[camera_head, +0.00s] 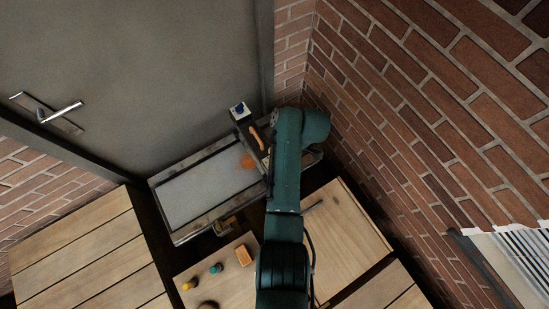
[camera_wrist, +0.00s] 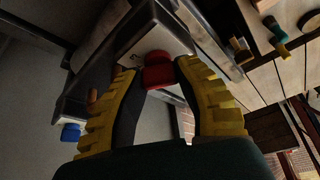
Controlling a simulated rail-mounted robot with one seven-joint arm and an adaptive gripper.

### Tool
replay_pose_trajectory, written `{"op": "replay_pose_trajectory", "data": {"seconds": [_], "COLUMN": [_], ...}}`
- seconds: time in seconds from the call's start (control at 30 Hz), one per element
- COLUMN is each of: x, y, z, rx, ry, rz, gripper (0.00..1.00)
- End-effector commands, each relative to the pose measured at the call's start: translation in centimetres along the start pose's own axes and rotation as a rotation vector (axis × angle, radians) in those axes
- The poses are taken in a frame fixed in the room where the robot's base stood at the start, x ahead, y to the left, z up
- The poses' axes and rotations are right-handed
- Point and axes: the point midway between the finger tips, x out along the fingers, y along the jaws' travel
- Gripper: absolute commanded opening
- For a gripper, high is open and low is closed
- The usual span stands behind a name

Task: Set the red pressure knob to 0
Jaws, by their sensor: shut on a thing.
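The red pressure knob (camera_wrist: 158,74) sits on the face of a pale grey housing (camera_wrist: 150,36) in the wrist view. My gripper (camera_wrist: 157,76) has yellow ribbed fingers with dark pads, one on each side of the red knob, and is shut on it. Any scale or pointer on the knob is too small or hidden to read. In the head view my green arm reaches over the right end of the press (camera_head: 208,183) and hides the red knob and my gripper.
A blue knob on a white box (camera_head: 240,112) stands at the back of the press; the blue knob (camera_wrist: 70,132) also shows in the wrist view. Wooden tables (camera_head: 90,250) with small tools lie in front. A brick wall (camera_head: 430,120) closes the right side.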

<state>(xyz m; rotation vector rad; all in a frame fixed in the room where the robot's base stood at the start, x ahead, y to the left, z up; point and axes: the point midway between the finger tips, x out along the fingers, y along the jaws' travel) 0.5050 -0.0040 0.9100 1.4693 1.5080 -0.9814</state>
Motion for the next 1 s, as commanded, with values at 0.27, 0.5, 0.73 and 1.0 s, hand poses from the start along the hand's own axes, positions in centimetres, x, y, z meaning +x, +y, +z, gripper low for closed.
{"op": "replay_pose_trajectory", "data": {"seconds": [0.27, 0.5, 0.73, 1.0], "x": [0.4, 0.3, 0.1, -1.5], "y": [-0.2, -0.2, -0.1, 0.1], "z": [0.1, 0.1, 0.0, 0.0], "rx": [-0.006, -0.006, -0.006, -0.007], "ry": [0.001, 0.001, 0.0, -0.001], "rz": [-0.008, -0.008, -0.005, 0.001], "gripper": [0.0, 0.49, 0.63, 0.63]}}
